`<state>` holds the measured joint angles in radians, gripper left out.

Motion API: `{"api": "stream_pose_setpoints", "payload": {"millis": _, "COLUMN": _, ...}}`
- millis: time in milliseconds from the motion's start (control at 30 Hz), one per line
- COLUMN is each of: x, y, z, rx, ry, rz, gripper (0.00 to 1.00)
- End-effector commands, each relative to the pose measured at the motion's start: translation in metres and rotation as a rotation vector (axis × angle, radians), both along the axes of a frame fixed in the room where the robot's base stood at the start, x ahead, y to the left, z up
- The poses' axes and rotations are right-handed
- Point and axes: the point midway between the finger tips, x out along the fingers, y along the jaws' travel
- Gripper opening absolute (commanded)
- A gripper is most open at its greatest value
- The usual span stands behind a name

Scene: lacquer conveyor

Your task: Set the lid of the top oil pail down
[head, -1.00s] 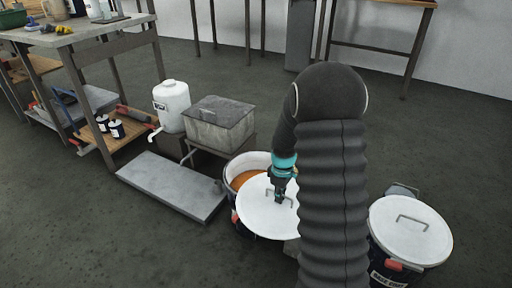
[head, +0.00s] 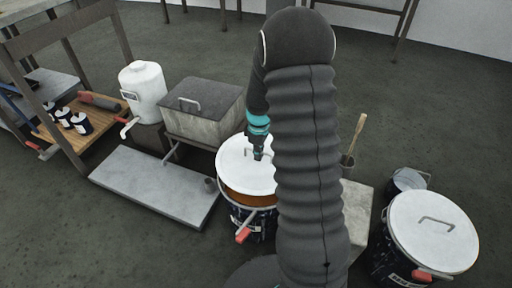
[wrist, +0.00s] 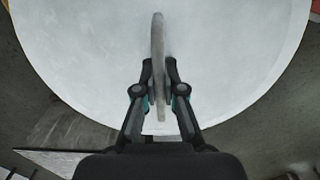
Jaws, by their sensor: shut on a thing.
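A round white lid (head: 238,166) shows over an open pail (head: 262,222) in the head view. A strip of amber oil (head: 245,198) shows at the pail's front, below the lid's edge. Whether the lid touches the pail I cannot tell. My gripper (head: 259,154) is shut on the lid's handle. In the wrist view, my gripper (wrist: 160,78) has its fingers on both sides of the upright handle (wrist: 159,45), and the lid (wrist: 80,60) fills most of the picture. My arm hides the right part of the lid and pail.
A second pail with its white lid (head: 415,232) on stands at the right. A grey box (head: 200,108) and a white container (head: 143,92) stand behind left. A low grey slab (head: 150,185) lies left of the open pail. A bucket (head: 410,180) stands behind the lidded pail.

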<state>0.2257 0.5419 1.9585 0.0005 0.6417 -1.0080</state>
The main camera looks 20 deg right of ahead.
Motion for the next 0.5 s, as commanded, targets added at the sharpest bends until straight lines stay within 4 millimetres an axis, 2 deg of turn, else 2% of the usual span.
{"api": "stream_pose_setpoints", "payload": {"millis": 500, "x": 0.0, "y": 0.0, "z": -0.051, "rx": 0.0, "ry": 0.0, "rz": 0.0, "gripper": 0.0}}
